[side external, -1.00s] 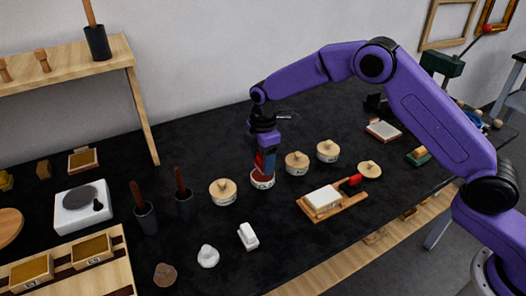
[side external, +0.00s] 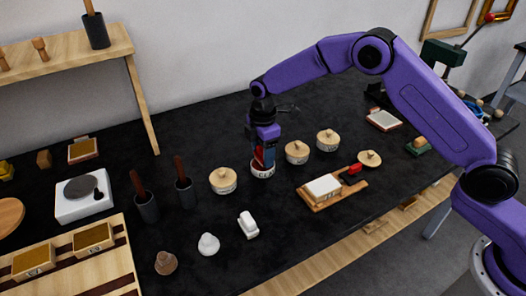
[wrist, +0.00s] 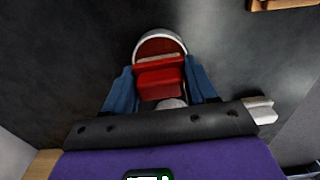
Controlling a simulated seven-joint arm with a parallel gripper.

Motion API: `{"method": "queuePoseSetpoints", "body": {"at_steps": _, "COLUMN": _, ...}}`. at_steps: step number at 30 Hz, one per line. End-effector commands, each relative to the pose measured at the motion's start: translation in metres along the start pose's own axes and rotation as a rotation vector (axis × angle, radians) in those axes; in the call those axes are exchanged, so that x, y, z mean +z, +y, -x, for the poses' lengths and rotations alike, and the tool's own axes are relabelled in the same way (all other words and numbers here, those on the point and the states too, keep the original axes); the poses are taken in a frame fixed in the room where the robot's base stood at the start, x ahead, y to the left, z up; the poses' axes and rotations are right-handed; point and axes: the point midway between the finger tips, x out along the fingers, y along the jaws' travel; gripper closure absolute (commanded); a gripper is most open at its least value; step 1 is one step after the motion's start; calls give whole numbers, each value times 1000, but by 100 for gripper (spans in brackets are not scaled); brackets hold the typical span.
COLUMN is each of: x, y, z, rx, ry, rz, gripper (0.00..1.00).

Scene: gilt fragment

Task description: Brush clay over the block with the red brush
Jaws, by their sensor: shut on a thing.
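My gripper (side external: 263,158) is shut on the red brush (wrist: 160,82), with a blue finger on each side of it. The brush points down at an open round pot (side external: 262,170). In the wrist view the pot (wrist: 160,38) shows a dark red inside, and the brush overlaps its near part. The bristle tip is hard to make out, so I cannot tell how deep it sits. The white block (side external: 323,187) lies on a wooden board (side external: 318,207) to the right of my gripper.
Lidded pots stand left (side external: 222,181) and right (side external: 297,152) of the open pot, with another (side external: 328,140) beyond. A loose lid (side external: 369,158) lies behind the board. A red item (side external: 352,170) is beside the block. Small white objects (side external: 248,225) stand in front.

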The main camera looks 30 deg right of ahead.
Motion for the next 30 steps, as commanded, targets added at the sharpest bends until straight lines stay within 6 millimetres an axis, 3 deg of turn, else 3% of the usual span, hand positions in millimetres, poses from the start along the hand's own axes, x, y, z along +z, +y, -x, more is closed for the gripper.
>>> {"method": "queuePoseSetpoints", "body": {"at_steps": 30, "x": 0, "y": 0, "z": -10, "rx": 0, "ry": 0, "rz": 0, "gripper": 68}}
